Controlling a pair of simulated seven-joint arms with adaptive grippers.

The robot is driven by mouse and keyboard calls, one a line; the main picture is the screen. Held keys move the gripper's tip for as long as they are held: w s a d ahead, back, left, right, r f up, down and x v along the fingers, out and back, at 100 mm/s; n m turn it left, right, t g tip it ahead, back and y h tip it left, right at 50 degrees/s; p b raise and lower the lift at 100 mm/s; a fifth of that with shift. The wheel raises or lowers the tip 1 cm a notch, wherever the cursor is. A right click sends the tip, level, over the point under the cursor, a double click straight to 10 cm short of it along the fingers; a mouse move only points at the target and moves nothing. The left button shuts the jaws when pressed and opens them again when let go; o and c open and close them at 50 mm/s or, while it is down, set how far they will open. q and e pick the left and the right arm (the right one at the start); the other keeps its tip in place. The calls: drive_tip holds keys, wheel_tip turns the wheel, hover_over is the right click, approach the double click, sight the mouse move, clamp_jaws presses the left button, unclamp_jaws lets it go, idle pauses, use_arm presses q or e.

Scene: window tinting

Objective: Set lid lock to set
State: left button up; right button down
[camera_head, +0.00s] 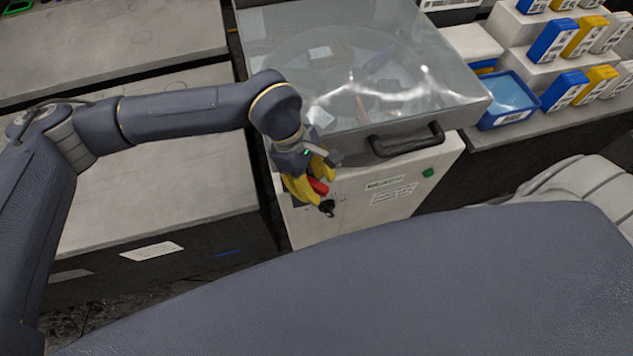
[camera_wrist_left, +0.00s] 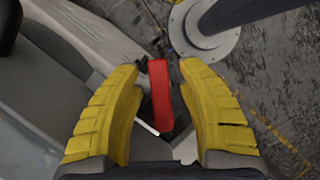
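A red handle, the lid lock (camera_head: 318,186), shows at the front left of a white machine with a clear lid. My left gripper (camera_head: 316,188) is at this handle, its yellow fingers on either side of it. In the left wrist view the red handle (camera_wrist_left: 161,95) lies between the two yellow fingers of the left gripper (camera_wrist_left: 162,85), with a gap visible on both sides. The fingers are apart and do not appear to touch it. The fingers partly hide the lock in the head view. My right gripper is not in view.
The machine's clear lid (camera_head: 350,60) is down, with a black handle (camera_head: 407,140) at its front. A green button (camera_head: 428,172) is on the front panel. A blue bin (camera_head: 505,100) and several boxes stand at right. A grey bench (camera_head: 160,160) is at left.

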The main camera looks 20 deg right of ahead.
use_arm(q)
drive_tip(key=v, duration=1.2)
drive_tip(key=shift+d, duration=0.1)
idle(0.4)
